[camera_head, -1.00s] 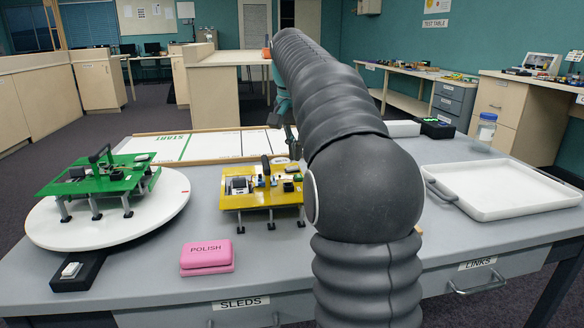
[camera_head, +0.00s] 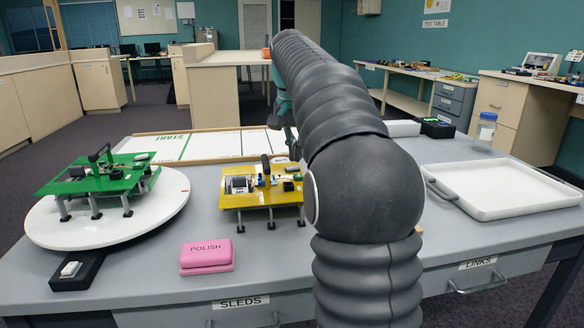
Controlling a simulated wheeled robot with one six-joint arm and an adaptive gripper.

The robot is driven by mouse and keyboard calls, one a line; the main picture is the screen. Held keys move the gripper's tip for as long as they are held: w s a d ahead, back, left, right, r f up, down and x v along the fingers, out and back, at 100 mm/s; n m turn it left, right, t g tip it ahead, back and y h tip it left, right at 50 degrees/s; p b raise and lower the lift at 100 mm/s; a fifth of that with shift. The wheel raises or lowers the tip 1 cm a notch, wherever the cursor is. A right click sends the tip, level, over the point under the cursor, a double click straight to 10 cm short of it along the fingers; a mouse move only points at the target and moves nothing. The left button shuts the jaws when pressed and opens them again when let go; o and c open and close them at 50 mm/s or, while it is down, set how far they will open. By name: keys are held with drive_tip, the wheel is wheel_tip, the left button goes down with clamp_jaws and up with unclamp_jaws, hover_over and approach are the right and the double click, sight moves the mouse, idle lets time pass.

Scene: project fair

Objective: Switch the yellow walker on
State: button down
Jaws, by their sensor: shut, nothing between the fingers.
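The yellow walker (camera_head: 240,201), a flat yellow board on short dark legs, stands upright on the grey table left of my arm. It carries a grey-and-black block, small parts and a dark upright handle. Which part is its switch is too small to tell. My gripper (camera_head: 294,149) shows only in part, beyond my arm, near the walker's back right corner. It is shut and empty. My arm hides part of it, and I cannot tell whether it touches the walker.
A green walker (camera_head: 130,180) stands on a white round turntable (camera_head: 110,232) at left. A pink POLISH block (camera_head: 207,257) lies in front. A white tray (camera_head: 500,190) and a jar (camera_head: 486,130) are at right. A START board (camera_head: 200,146) lies behind.

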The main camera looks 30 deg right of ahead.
sight(295, 167)
drive_tip(key=shift+f+b, duration=0.55)
drive_tip(key=shift+f, duration=0.45)
idle(0.5)
wheel_tip(295, 167, up, 5)
drive_tip(key=p, duration=0.5)
drive_tip(key=shift+r+p, duration=0.15)
drive_tip(key=shift+p, duration=0.15)
drive_tip(key=shift+r, duration=0.9)
